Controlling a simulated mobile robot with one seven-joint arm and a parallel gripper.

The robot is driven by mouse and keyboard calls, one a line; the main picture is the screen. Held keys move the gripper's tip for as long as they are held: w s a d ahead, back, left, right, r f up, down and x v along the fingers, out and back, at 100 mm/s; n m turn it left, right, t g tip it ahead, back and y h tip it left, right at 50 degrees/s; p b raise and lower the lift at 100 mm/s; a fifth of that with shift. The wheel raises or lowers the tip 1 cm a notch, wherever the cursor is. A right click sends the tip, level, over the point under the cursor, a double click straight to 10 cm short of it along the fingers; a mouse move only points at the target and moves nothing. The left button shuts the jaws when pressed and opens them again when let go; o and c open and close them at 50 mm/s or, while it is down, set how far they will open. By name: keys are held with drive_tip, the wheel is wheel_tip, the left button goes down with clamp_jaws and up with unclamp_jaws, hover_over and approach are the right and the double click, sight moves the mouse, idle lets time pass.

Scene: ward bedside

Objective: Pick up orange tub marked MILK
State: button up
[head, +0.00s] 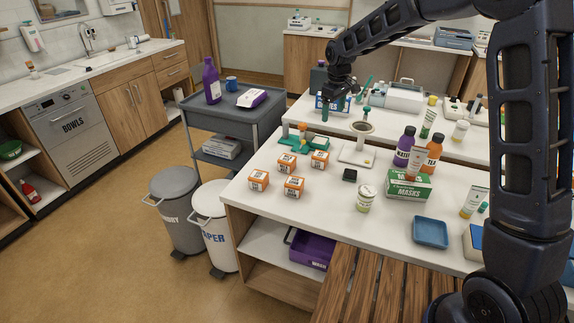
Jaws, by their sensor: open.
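Several small orange tubs with white labels stand at the left of the white counter (330,205): one at the left end (259,180), one in front (293,187) and one farther back (319,160). Their lettering is too small to read, so I cannot tell which is marked MILK. My gripper (338,99) is open, above the back part of the counters, beyond the tubs and well apart from them. Its fingers are small and dark here, and nothing shows held between them.
A green and orange item (294,141) stands close behind the tubs. To their right are a small black block (350,175), a lidded jar (366,197), a purple bottle (404,148), an orange TEA bottle (433,155), a green MASKS box (408,187) and a blue tray (430,232).

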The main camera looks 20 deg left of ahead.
sight(287, 158)
drive_tip(key=s+a+f+n, duration=0.2)
drive_tip(key=a+f, duration=0.4)
drive_tip(key=a, duration=0.2)
drive_tip(key=s+a+f+n, duration=0.1)
drive_tip(key=s+a+f, duration=0.2)
drive_tip(key=a+f, duration=0.4)
drive_tip(key=shift+g, duration=0.4)
drive_tip(key=f, duration=0.7)
drive_tip(key=a+f, duration=0.1)
drive_tip(key=f, duration=0.2)
drive_tip(key=shift+s+f, duration=0.1)
drive_tip(key=shift+f, duration=0.1)
drive_tip(key=shift+c, duration=0.4)
drive_tip(key=c, duration=1.1)
